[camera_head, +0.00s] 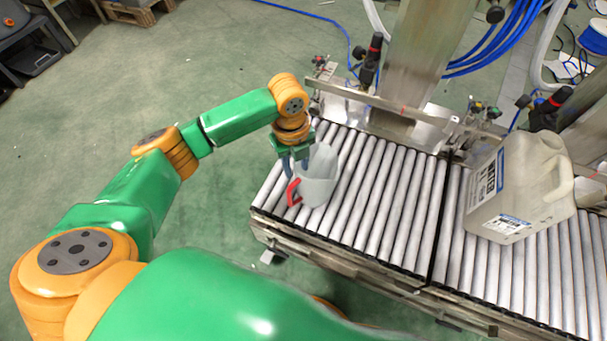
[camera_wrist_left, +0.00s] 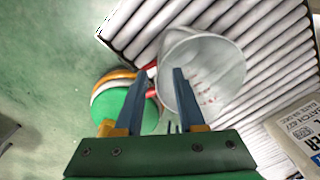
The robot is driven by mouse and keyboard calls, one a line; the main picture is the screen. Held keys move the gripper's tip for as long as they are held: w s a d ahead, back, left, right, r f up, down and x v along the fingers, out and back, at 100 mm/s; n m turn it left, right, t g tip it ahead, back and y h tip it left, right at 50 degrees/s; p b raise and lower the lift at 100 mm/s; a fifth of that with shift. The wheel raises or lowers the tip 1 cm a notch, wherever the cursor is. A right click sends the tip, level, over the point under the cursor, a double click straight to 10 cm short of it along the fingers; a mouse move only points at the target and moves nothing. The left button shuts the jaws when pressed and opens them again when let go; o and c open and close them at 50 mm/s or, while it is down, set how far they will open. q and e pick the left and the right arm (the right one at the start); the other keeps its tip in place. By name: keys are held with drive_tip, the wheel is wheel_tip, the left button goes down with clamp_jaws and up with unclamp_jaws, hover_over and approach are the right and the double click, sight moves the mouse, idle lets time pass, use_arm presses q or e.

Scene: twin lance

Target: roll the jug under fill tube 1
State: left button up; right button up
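A translucent grey-white jug (camera_head: 318,178) with a red handle (camera_head: 294,192) stands on the roller conveyor near its left end. My left gripper (camera_head: 294,168) is over the handle side of the jug, fingers pointing down. In the left wrist view the blue fingers (camera_wrist_left: 161,74) are apart. Part of the red handle shows between them, and the right finger overlaps the jug (camera_wrist_left: 205,75) in the picture. I cannot tell if a finger touches it. A black-and-red valve fitting (camera_head: 370,60) is behind the conveyor; no label identifies fill tube 1. My right gripper is out of view.
A beige jerrycan (camera_head: 527,190) with labels stands on the right conveyor section. A metal rail (camera_head: 395,108) runs behind the rollers (camera_head: 385,210). The rollers between jug and jerrycan are clear. Blue hoses (camera_head: 500,40) hang at the back right.

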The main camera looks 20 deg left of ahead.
sight(298, 188)
use_arm(q)
drive_tip(key=shift+f, duration=0.4)
wheel_tip(298, 188, down, 6)
drive_tip(key=shift+d+r+b, duration=0.1)
drive_tip(key=shift+r+b, duration=0.15)
drive_tip(key=shift+b, duration=0.95)
drive_tip(key=shift+f, duration=0.35)
use_arm(e)
drive_tip(key=w+a, duration=0.1)
drive_tip(key=w+a+f, duration=0.1)
drive_tip(key=w, duration=0.1)
use_arm(q)
clamp_jaws()
